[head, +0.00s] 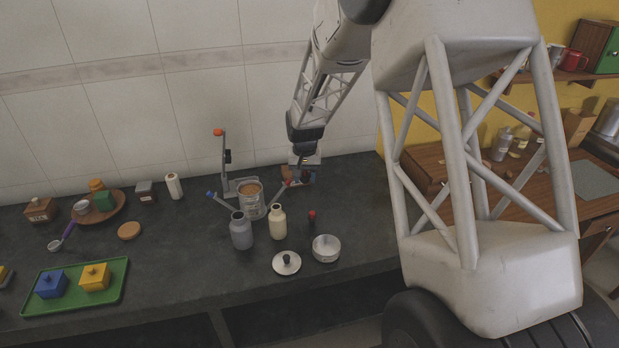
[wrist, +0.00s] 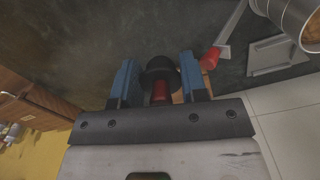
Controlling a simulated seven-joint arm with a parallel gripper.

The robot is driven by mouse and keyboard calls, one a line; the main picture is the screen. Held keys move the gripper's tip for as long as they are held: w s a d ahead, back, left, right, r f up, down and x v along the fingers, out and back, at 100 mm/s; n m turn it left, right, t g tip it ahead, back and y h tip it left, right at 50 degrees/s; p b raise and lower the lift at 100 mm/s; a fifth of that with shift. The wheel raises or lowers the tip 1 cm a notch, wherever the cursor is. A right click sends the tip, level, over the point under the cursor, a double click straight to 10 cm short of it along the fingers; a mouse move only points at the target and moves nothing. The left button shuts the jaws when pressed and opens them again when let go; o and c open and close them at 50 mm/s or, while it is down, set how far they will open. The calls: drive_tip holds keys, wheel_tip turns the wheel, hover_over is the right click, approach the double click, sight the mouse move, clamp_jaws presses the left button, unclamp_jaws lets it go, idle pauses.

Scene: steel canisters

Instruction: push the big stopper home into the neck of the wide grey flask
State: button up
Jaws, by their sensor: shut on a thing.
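The wide grey flask (head: 242,234) stands upright on the dark counter, its neck open and dark at the top. My gripper (head: 303,174) is at the back right of the counter, behind and to the right of the flask and well apart from it. In the wrist view my gripper (wrist: 159,80) is shut on a black, round-topped thing with a dark red part, which I take for the big stopper (wrist: 160,68). Its lower end is hidden. The flask does not show clearly in the wrist view.
A cream bottle (head: 278,224) stands just right of the flask. A tin (head: 252,205) and a lever stand (head: 227,165) are behind.

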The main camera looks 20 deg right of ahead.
drive_tip(key=s+a+r, duration=0.3)
drive_tip(key=s+a, duration=0.2)
drive_tip(key=a, duration=0.6)
drive_tip(key=s+a+r, duration=0.3)
drive_tip(key=s+a, duration=0.3)
drive_tip(key=a, duration=0.4)
drive_tip(key=shift+a+r, duration=0.35)
drive_tip(key=shift+r, duration=0.05)
drive_tip(key=shift+w+f, duration=0.1)
drive_tip(key=shift+f, duration=0.1)
drive_tip(key=shift+f, duration=2.5)
drive_tip(key=shift+f, duration=0.55)
drive_tip(key=o, duration=1.3)
drive_tip(key=shift+r, duration=0.15)
